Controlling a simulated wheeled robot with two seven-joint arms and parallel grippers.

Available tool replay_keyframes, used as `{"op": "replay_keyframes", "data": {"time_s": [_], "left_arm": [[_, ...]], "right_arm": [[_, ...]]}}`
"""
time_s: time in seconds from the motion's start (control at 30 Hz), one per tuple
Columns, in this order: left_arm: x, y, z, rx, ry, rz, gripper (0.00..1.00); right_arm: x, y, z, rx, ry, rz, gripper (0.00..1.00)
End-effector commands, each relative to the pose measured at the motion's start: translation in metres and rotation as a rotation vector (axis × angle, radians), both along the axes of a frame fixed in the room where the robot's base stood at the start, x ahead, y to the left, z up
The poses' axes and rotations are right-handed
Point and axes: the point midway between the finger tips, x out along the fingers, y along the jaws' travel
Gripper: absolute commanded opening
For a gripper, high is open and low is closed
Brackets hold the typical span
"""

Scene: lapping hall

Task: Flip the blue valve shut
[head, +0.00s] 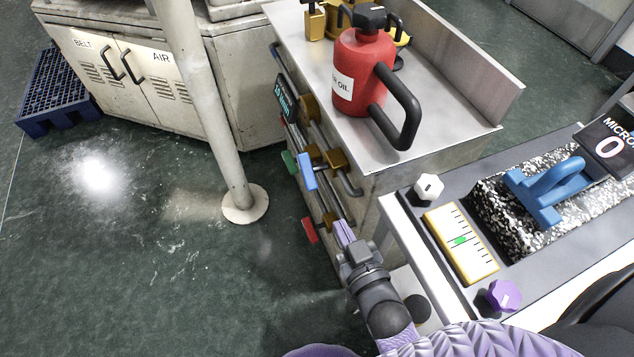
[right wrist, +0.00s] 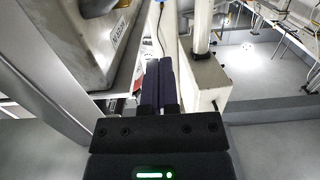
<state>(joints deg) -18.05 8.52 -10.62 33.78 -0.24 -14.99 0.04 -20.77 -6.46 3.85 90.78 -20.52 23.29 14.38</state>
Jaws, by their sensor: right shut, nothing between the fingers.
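The blue valve handle (head: 306,172) is a flat lever on a brass-fitted pipe along the side of the metal cabinet. In the head view its long side slants roughly the same way as the pipes; I cannot tell its exact setting. My right gripper (head: 343,232) is in front of the cabinet, below and right of the blue handle in the picture, and apart from it. Its purple fingers are together and empty. The closed fingers also show in the right wrist view (right wrist: 159,84). My left gripper is not in view.
A green handle (head: 290,162) is just left of the blue one, and a red handle (head: 310,230) is lower, near my gripper. A red oil can (head: 362,65) stands on the metal cabinet top (head: 440,105). A white post (head: 205,100) stands left, with open floor (head: 130,260) before it.

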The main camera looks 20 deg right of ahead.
Motion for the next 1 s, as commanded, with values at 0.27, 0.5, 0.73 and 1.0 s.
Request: {"op": "replay_keyframes", "data": {"time_s": [0.27, 0.5, 0.73, 1.0], "left_arm": [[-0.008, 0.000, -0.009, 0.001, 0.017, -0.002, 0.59], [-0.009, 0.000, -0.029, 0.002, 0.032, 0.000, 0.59], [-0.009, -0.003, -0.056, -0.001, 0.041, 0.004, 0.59], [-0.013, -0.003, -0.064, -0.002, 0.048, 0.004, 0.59]], "right_arm": [[0.025, 0.001, -0.005, -0.002, 0.000, 0.001, 0.00], [0.079, 0.003, -0.011, -0.002, 0.000, 0.001, 0.00], [0.114, 0.004, -0.033, 0.000, 0.008, 0.001, 0.00], [0.126, 0.004, -0.041, -0.001, 0.004, 0.001, 0.00]]}}
